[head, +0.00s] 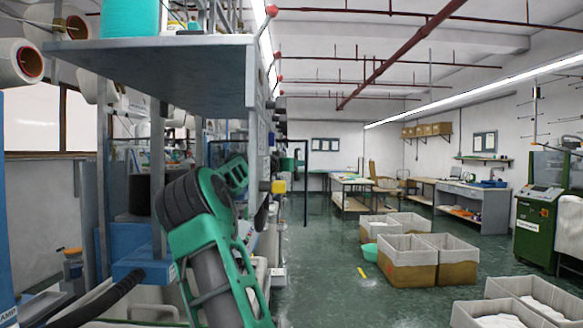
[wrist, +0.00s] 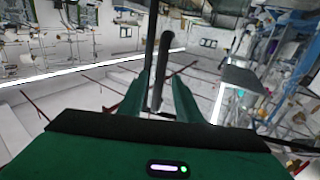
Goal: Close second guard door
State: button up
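In the head view, a thin dark upright frame (head: 307,185), which looks like an open guard door, stands out into the aisle at the far end of the machine row. I cannot tell whether it is the second guard door. My green and black arm reaches up in front of the machines at left centre, and my gripper's fingers are not clear there. In the wrist view, my gripper (wrist: 157,40) points toward the tilted room.
A grey shelf (head: 150,62) with yarn cones overhangs my arm. Several cardboard bins (head: 407,272) stand right of the aisle. A green machine (head: 537,225) is at far right. The green floor (head: 325,270) between is mostly clear.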

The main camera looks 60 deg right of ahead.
jog(key=a, duration=0.9)
jog(key=shift+s, duration=0.25)
jog(key=shift+a, duration=0.1)
